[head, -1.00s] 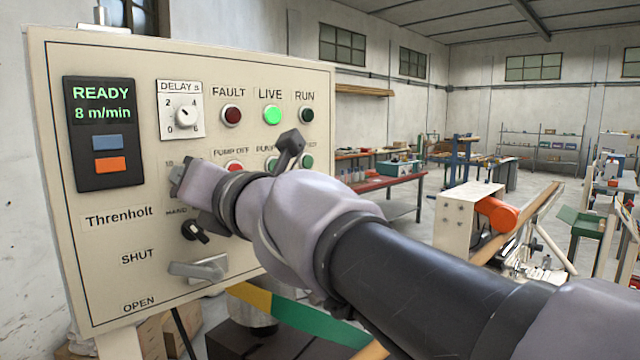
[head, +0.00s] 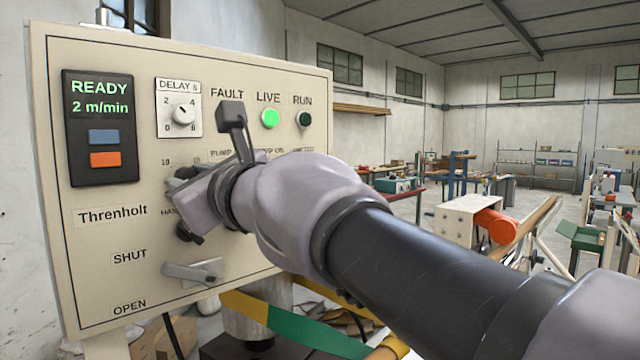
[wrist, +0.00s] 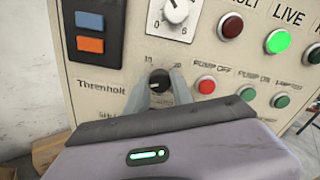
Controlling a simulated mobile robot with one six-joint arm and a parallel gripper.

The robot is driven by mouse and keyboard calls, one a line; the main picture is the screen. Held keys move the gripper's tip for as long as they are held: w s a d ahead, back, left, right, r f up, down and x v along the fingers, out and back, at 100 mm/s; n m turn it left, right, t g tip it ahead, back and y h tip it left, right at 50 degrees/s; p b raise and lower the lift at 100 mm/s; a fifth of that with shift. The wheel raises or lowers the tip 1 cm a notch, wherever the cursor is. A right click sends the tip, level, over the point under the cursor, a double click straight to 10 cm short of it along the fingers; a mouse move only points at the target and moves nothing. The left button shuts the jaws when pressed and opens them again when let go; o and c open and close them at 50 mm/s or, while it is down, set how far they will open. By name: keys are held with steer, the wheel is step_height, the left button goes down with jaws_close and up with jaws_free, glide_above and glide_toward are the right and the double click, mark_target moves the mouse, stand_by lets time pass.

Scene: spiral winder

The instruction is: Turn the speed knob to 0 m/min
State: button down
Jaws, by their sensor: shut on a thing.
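The speed knob (wrist: 159,80) is a dark round knob on the cream control panel, below the delay dial. In the wrist view my gripper (wrist: 160,88) has its two grey fingers on either side of the knob and is shut on it. In the head view my gripper (head: 183,190) reaches the panel from the right, and my wrist hides most of the knob. The display (head: 100,108) at the panel's upper left reads READY and 2 m/min in green.
The delay dial (head: 182,114) sits above the knob. A lit green LIVE lamp (head: 270,118) is to its right. A grey lever (head: 195,272) between SHUT and OPEN is below. In the wrist view, red and green pump buttons (wrist: 206,85) lie close right of my fingers.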

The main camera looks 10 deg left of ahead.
steer(key=shift+n+b, duration=0.55)
steer(key=shift+n, duration=1.35)
steer(key=c, duration=1.1)
jaws_free()
